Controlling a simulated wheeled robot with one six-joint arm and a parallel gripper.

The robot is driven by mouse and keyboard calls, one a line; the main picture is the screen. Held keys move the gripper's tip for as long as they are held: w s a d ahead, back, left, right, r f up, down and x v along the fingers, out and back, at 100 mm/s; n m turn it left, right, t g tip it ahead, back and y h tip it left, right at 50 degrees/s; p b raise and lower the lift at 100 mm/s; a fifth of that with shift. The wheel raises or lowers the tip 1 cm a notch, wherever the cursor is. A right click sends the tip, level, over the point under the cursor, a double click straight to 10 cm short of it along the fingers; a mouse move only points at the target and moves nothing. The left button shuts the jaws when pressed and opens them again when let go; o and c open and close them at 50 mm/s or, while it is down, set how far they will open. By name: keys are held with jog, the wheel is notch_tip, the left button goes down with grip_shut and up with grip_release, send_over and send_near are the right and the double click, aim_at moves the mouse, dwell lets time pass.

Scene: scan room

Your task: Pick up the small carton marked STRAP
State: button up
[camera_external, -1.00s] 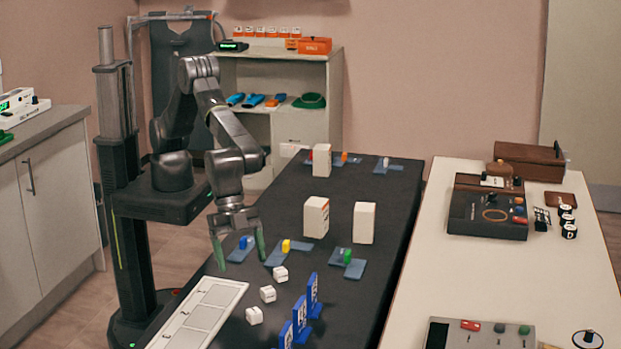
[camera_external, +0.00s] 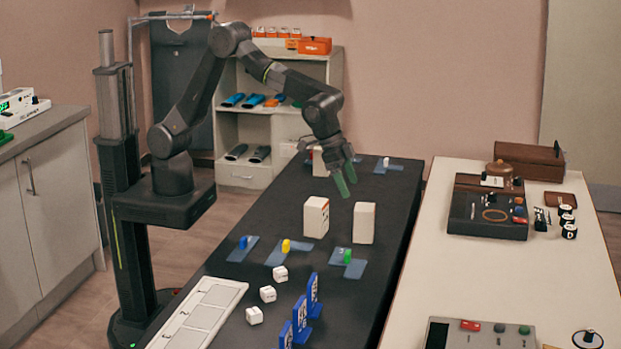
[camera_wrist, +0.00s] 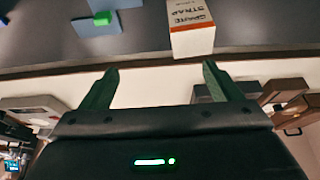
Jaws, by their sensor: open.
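The small carton marked STRAP (camera_wrist: 190,30) is white with an orange stripe, at the top of the wrist view and partly cut off. A green piece on a blue mat lies near it there, which fits the front right white carton (camera_external: 364,223) in the external view, whose lettering is not visible there. My gripper (camera_external: 345,182) is open and empty, above and behind that carton, apart from it. In the wrist view its two green fingers (camera_wrist: 160,68) have nothing between them.
Another white carton (camera_external: 315,217) stands upright just left, and a third (camera_external: 319,161) stands farther back. Blue mats with small coloured pieces, white cubes (camera_external: 268,294) and blue stands (camera_external: 300,318) occupy the dark table. A pale bench (camera_external: 420,300) runs along the right.

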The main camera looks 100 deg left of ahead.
jog(key=n, duration=0.1)
send_near(365, 207)
jog(key=p+x, duration=0.1)
jog(key=x, duration=0.6)
jog(key=shift+f, duration=0.25)
jog(key=shift+p+x, duration=0.75)
jog(key=shift+x, duration=2)
jog(key=shift+s, duration=0.15)
jog(key=shift+c, duration=0.3)
jog(key=c, duration=1.1)
